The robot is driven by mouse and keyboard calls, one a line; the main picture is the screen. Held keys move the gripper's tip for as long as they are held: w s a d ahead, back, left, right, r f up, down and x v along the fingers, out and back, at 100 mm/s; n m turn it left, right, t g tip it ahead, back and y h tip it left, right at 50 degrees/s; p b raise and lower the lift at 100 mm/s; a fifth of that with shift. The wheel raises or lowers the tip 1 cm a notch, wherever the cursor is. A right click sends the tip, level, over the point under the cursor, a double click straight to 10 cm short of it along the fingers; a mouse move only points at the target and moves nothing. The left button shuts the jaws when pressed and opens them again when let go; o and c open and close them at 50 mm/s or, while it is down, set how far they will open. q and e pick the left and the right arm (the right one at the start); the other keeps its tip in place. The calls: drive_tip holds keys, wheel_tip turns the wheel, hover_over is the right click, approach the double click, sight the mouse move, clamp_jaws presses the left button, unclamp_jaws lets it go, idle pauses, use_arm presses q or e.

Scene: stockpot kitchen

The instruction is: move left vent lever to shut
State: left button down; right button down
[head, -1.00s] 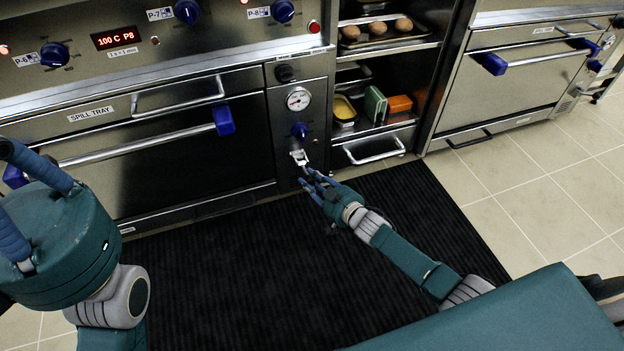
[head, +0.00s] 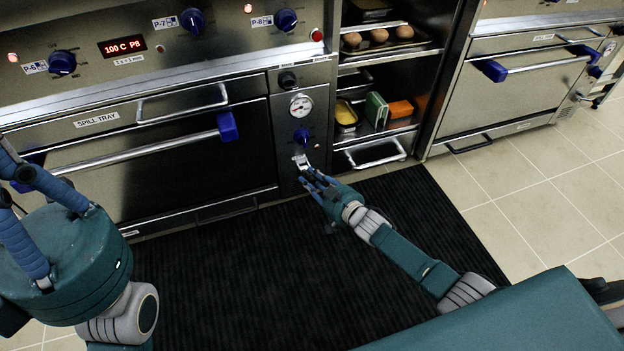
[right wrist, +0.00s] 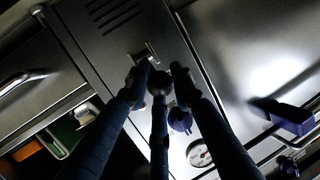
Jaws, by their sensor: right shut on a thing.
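The left vent lever sits low on the narrow steel panel (head: 287,174) beside the left oven. Its pale bracket (head: 301,161) shows just above my right gripper (head: 314,181) in the head view. In the right wrist view my right gripper (right wrist: 156,80) is shut around the dark round knob of the vent lever (right wrist: 160,84), with a pale metal bracket (right wrist: 146,54) just beyond. The fingers hide much of the lever, and I cannot read its setting. My left gripper (head: 18,195) is empty at the left edge, its fingers apart and partly cut off.
Above the lever are a blue knob (head: 301,137) and a round gauge (head: 301,105). To the left is the oven door handle (head: 140,153); to the right, an open shelf cabinet with a low drawer handle (head: 376,157). A black mat (head: 250,270) covers the clear floor.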

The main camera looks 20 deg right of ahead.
drive_tip(key=c, duration=1.5)
unclamp_jaws()
drive_tip(key=shift+w+a+r, duration=0.1)
drive_tip(key=shift+w+r, duration=0.2)
drive_tip(key=shift+r, duration=0.15)
drive_tip(key=shift+o, duration=0.2)
drive_tip(key=shift+s+f, duration=0.1)
drive_tip(key=shift+f, duration=0.05)
drive_tip(key=shift+s+d, duration=0.25)
drive_tip(key=shift+s, duration=0.3)
drive_tip(key=v, duration=1.1)
drive_tip(key=shift+w, duration=0.1)
